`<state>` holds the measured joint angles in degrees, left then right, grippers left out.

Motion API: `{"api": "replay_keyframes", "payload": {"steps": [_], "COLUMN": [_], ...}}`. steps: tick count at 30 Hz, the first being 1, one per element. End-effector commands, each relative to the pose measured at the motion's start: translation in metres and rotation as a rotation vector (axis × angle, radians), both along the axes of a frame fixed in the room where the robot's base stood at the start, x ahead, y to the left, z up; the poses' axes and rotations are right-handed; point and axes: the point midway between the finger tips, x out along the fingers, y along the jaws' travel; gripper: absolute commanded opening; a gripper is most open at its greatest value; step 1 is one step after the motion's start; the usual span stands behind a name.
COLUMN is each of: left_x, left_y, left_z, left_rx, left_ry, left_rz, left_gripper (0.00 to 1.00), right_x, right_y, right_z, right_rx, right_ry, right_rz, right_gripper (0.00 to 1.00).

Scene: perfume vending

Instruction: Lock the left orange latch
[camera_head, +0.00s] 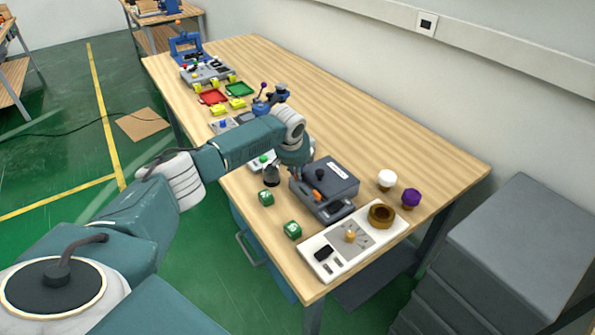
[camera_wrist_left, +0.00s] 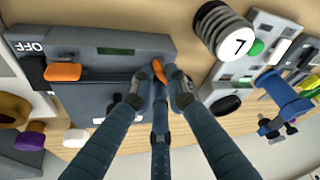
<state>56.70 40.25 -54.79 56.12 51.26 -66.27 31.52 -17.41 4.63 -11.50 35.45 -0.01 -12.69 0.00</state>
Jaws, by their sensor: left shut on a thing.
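A dark grey box (camera_head: 338,181) stands near the front edge of the wooden table; it also shows in the left wrist view (camera_wrist_left: 95,103). Two orange latches lie along its side in the wrist view. One orange latch (camera_wrist_left: 160,71) is between the fingertips of my left gripper (camera_wrist_left: 160,82), which is shut on it. The other orange latch (camera_wrist_left: 62,72) lies farther left, near the OFF label, apart from the fingers. The fingers partly hide the held latch. In the head view my left arm reaches over the table and its gripper is mostly hidden. My right gripper is out of view.
A white panel (camera_head: 330,244) with a brown ring (camera_head: 381,215) stands beside the box. Green cubes (camera_head: 292,230) lie at the front edge. White (camera_head: 387,179) and purple (camera_head: 411,197) knobs stand behind the panel. A labelled cylinder (camera_wrist_left: 224,30) stands near the fingers.

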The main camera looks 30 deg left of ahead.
Motion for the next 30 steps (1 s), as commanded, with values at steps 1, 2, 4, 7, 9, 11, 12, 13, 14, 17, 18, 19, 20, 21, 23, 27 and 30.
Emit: {"api": "replay_keyframes", "payload": {"steps": [1,2,4,7,9,11,12,13,14,17,18,19,20,21,23,27,30], "left_x": [0.0,0.0,0.0,-0.001,-0.001,-0.001,-0.001,-0.001,-0.001,-0.001,-0.001,-0.001,-0.001,-0.001,-0.001,-0.001,-0.002], "left_y": [0.0,0.0,0.0,0.001,0.001,0.002,0.002,0.002,0.002,0.003,0.003,0.003,0.003,0.003,0.004,0.004,0.004], "left_z": [0.001,0.001,0.001,0.001,0.0,0.0,-0.001,0.0,-0.001,-0.001,-0.001,-0.002,-0.001,-0.001,-0.001,-0.001,0.0], "left_rx": [-0.002,-0.003,-0.003,-0.003,-0.004,-0.004,-0.004,-0.004,-0.005,-0.004,-0.004,-0.004,-0.003,-0.003,-0.004,-0.002,-0.002], "left_ry": [-0.001,-0.001,-0.001,-0.002,-0.001,-0.002,-0.002,-0.003,-0.003,-0.003,-0.004,-0.004,-0.005,-0.004,-0.005,-0.004,-0.004], "left_rz": [-0.017,-0.031,-0.072,-0.142,-0.199,-0.249,-0.284,-0.31,-0.335,-0.42,-0.451,-0.475,-0.497,-0.527,-0.566,-0.646,-0.689], "left_gripper": [0.0,0.0,0.0,0.0,0.0,0.0,0.0,0.0,0.0,0.0,0.0,0.0,0.0,0.0,0.0,0.0,0.0], "right_x": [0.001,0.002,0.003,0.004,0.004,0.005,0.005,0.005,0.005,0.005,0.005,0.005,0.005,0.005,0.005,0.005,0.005], "right_y": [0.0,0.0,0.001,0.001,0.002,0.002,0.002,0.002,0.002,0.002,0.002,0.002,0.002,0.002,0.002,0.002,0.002], "right_z": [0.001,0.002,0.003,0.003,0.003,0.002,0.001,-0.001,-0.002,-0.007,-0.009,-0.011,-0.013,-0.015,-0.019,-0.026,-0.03], "right_rx": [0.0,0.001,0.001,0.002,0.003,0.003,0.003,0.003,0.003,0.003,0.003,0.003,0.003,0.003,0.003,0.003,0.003], "right_ry": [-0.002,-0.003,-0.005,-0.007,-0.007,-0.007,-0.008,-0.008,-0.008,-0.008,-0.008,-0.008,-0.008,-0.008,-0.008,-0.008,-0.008], "right_rz": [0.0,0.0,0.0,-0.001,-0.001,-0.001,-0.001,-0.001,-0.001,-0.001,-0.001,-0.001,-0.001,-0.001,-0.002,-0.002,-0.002], "right_gripper": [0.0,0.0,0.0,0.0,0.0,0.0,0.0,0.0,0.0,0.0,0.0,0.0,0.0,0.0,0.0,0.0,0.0]}}
